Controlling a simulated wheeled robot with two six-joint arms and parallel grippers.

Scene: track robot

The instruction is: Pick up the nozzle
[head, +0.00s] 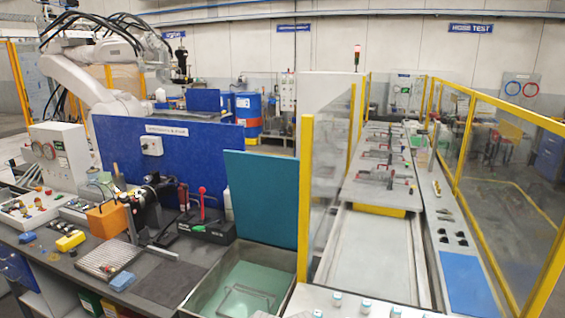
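I cannot tell for sure which thing is the nozzle in the head view. Several small pale cylinders with bluish tops (337,299) stand on a light surface at the bottom edge. Small fittings also lie on the dark workbench (160,284) at left, including a yellow piece (70,241) and a small blue-and-white piece (122,281). Neither of my grippers shows in this view.
An open metal tank (207,300) with a raised teal lid (262,197) stands right of the bench. A yellow-framed clear guard (328,180) borders a long conveyor (372,258). An orange block (107,219) and a red-handled clamp (202,203) crowd the bench.

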